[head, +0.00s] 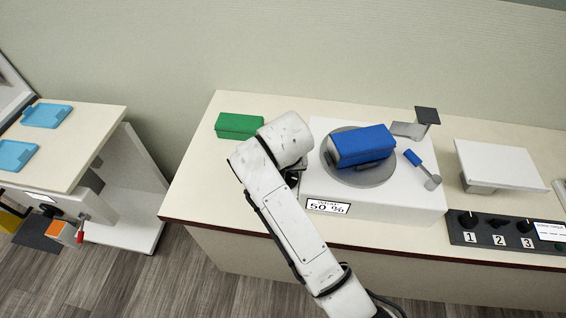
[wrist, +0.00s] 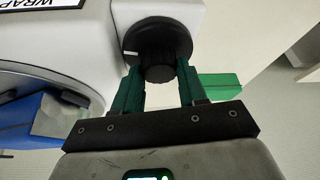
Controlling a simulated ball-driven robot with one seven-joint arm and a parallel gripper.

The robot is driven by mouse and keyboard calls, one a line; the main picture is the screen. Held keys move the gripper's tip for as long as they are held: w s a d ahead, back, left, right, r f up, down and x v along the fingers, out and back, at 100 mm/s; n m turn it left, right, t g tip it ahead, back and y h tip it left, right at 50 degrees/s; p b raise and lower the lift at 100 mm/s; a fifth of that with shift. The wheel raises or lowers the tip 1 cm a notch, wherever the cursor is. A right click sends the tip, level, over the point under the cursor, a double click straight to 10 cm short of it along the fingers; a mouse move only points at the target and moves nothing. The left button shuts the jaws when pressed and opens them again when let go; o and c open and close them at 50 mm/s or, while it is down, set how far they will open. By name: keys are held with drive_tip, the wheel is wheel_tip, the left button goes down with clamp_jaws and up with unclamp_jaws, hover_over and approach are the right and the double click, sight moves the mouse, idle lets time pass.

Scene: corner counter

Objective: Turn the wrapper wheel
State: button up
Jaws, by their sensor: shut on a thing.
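The wrapper wheel (wrist: 158,42) is a black ribbed knob on the machine's side, seen close up in the wrist view. My gripper (wrist: 160,82) has its two green fingers on either side of the wheel and is shut on it. In the head view my arm hides most of the gripper and wheel.
A green block (head: 239,125) lies on the counter left of the machine. A grey crank with a blue handle (head: 412,157) and a bracket (head: 427,116) stand at the machine's right. A white scale-like plate (head: 500,163) and a numbered knob panel (head: 507,232) are farther right.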

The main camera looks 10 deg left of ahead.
drive_tip(key=shift+r+m+h, duration=0.1)
drive_tip(key=shift+m+h, duration=0.2)
drive_tip(key=shift+m, duration=0.4)
drive_tip(key=o, duration=1.1)
drive_tip(key=shift+c, duration=0.2)
drive_tip(key=b+v, duration=0.1)
drive_tip(key=v, duration=0.9)
drive_tip(key=shift+s+r+b, duration=0.2)
drive_tip(key=shift+r+b, duration=0.05)
drive_tip(key=shift+b, duration=0.05)
drive_tip(key=shift+a, duration=0.1)
